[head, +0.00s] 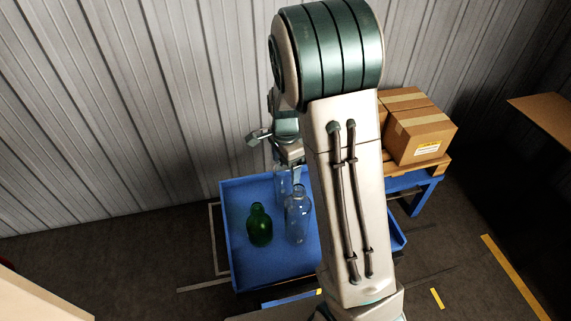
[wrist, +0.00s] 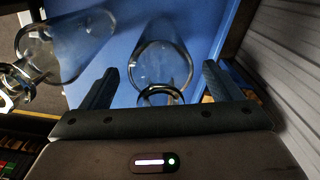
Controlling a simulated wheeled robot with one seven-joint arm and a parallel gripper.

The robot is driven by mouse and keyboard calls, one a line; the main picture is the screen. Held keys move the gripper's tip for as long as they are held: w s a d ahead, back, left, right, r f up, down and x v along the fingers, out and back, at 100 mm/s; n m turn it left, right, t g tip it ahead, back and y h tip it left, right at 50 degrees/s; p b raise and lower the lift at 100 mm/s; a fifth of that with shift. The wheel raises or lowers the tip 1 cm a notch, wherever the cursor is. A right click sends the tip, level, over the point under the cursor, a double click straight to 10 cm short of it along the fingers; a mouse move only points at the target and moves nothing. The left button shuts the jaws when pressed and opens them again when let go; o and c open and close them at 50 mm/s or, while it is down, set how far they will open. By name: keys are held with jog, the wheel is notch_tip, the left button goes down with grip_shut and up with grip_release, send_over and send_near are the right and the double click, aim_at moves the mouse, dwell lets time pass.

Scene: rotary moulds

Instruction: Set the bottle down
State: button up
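A clear bottle (head: 283,183) stands upright, as far as I can tell, at the back of the blue tray-like table (head: 240,262), directly below my gripper (head: 288,167). In the wrist view this bottle (wrist: 160,60) lies between the two fingers of my gripper (wrist: 160,75), its mouth towards the camera. The fingers are apart, with a visible gap on each side of the bottle. A second clear bottle (head: 298,218) stands nearer the front; it also shows at the left in the wrist view (wrist: 75,45). My arm hides the table's right part.
A green bottle (head: 260,227) stands on the table left of the clear ones. Cardboard boxes (head: 418,135) sit on a pallet to the right. A corrugated wall (head: 130,100) rises close behind. The table's front left is bare.

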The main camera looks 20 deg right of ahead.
notch_tip(320, 180, up, 12)
jog(key=shift+r, duration=0.15)
jog(key=s+r+n+t, duration=0.3)
jog(key=s+n, duration=1.2)
jog(key=s, duration=0.6)
